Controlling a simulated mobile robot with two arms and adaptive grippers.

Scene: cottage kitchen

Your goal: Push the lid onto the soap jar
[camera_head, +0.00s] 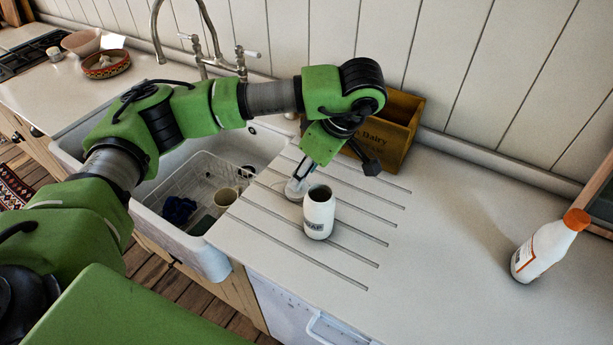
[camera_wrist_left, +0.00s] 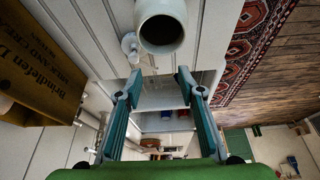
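The soap jar (camera_head: 319,215) is white with dark lettering and stands upright and uncovered on the grooved drainboard. In the left wrist view its open, dark mouth (camera_wrist_left: 161,30) shows at the top. A small pale round piece, which looks like the lid (camera_head: 294,190), lies on the drainboard close to the jar, on its sink side. It also shows beside the jar in the left wrist view (camera_wrist_left: 129,43). My left gripper (camera_head: 303,172) is just behind the lid and jar. Its fingers (camera_wrist_left: 158,75) are apart, with nothing seen gripped between them. My right gripper is out of view.
A wooden box (camera_head: 385,130) stands against the wall behind the gripper. The sink (camera_head: 158,212) holds a wire rack with a cup and a dark cloth. A white bottle with an orange cap (camera_head: 543,250) stands at the right. The counter between jar and bottle is clear.

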